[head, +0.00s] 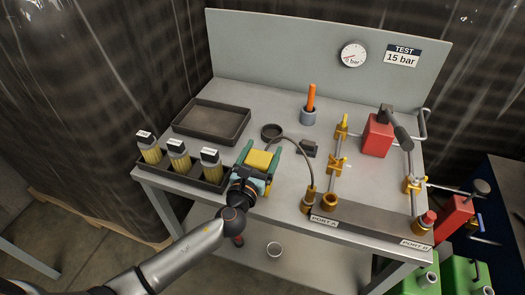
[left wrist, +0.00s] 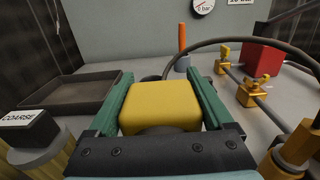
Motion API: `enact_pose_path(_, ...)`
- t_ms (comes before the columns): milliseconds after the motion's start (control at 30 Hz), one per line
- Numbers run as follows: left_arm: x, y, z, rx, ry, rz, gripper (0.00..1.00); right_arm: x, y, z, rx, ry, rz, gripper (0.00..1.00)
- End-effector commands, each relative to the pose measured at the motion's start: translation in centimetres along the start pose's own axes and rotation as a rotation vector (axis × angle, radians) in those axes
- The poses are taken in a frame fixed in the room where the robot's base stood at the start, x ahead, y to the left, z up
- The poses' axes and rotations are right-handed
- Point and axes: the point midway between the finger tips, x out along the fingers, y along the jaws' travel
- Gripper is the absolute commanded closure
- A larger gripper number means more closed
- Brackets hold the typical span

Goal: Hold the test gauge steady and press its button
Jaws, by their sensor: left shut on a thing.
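My left gripper (head: 259,161) is shut on a yellow block (left wrist: 160,107), its green fingers on both sides of it, above the front of the bench. The block has rounded edges and a dark round part on the near side; it appears to be the test gauge, but no dial face or button shows on it. It also shows in the head view (head: 260,160). A round dial (head: 353,55) on the back panel reads near 0 bar, beside a sign (head: 402,56) reading "TEST 15 bar". My right gripper is not in view.
A black hose (head: 301,156) curves to a brass fitting right of the gripper. Left stand an empty dark tray (head: 240,123) and a rack with three labelled yellow cartridges (head: 181,164). Behind is an orange-handled tool in a grey cup (head: 308,116). Brass valves and a red block (head: 377,136) fill the right.

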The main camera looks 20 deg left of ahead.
Motion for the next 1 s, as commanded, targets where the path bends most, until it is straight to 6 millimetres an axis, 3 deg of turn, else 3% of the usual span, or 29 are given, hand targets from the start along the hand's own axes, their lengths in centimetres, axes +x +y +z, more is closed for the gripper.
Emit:
enact_pose_path(167,-0.02,0.0,-0.07,0.001,0.001,0.0,0.95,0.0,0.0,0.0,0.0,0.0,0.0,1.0)
enact_pose_path(1000,-0.03,0.01,-0.1,0.002,0.002,0.0,0.95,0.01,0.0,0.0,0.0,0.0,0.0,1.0)
